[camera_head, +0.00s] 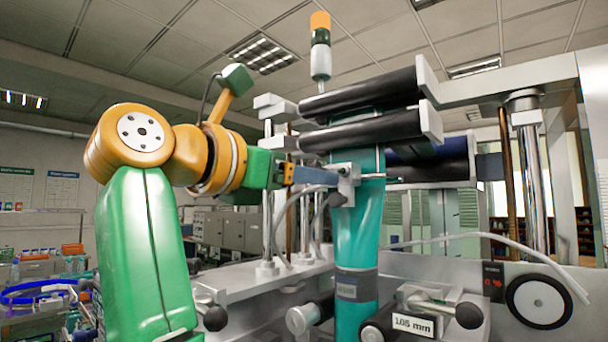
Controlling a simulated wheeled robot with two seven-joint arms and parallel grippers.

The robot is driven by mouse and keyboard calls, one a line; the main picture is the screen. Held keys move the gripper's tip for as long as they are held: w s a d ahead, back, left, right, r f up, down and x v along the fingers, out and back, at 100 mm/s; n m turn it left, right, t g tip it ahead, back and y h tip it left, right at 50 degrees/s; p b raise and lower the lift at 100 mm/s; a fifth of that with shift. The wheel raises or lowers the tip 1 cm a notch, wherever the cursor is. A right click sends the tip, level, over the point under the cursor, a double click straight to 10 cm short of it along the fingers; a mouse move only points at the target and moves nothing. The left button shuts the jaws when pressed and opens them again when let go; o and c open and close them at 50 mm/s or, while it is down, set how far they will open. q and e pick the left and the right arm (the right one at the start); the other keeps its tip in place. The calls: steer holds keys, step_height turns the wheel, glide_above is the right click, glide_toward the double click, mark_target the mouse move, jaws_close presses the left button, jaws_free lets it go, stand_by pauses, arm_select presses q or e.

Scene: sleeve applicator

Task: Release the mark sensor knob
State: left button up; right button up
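My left arm comes in from the left, and its gripper (318,175) with blue fingers reaches the small grey mark sensor block (347,182) in front of the teal sleeve film (357,235). The fingertips are at the block's left side and seem to touch it. The fingers are seen edge-on, so I cannot tell whether they are closed on a knob. A dark knob-like part (337,200) shows just below the fingertips; I cannot tell whether it is the sensor knob. My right gripper is not in view.
Black rollers (360,128) sit just above the sensor. A thin rod (425,185) runs right from it. Lower down are a black ball knob (469,315), a "105 mm" plate (412,324) and a black handwheel (538,301). A pale hose (490,237) crosses the right side.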

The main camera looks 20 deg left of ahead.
arm_select(q)
steer(key=b+v, duration=0.3)
steer(key=v, duration=0.4)
